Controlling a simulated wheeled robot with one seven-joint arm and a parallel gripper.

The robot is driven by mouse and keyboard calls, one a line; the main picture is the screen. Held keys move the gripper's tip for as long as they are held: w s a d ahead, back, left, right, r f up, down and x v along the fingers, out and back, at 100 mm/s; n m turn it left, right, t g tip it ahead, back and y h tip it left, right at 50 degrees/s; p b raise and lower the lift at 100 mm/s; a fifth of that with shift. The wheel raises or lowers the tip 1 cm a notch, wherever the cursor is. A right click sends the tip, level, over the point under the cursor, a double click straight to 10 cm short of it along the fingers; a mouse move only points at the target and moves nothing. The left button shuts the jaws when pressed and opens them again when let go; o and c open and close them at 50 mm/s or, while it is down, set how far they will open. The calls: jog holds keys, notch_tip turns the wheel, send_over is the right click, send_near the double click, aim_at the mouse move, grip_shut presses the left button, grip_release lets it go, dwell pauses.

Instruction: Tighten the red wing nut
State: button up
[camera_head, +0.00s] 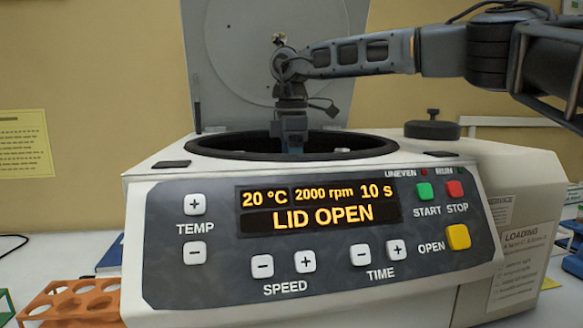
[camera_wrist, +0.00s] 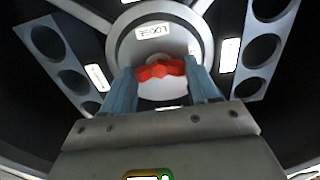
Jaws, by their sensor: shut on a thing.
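The red wing nut (camera_wrist: 160,71) sits at the centre of the rotor hub (camera_wrist: 125,45) in the wrist view. My gripper (camera_wrist: 163,78) has one blue-grey finger on each side of the nut and is shut on it. A label on the hub reads "LOOSE". In the head view my gripper (camera_head: 293,135) reaches straight down into the open bowl of the centrifuge (camera_head: 330,275). The nut and the fingertips are hidden there by the bowl's rim. The centrifuge display (camera_head: 318,205) reads "LID OPEN", 20 °C, 2000 rpm, 10 s.
The raised lid (camera_head: 235,80) stands behind my arm. Rotor racks with round holes (camera_wrist: 68,60) lie on both sides of the hub. A black knob (camera_head: 432,129) rises at the right. An orange tube rack (camera_head: 75,300) stands at the lower left.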

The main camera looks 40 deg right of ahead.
dwell(0.4)
jog(key=o, duration=1.1)
jog(key=shift+c, duration=0.2)
jog(key=shift+r, duration=0.1)
jog(key=shift+r, duration=3.85)
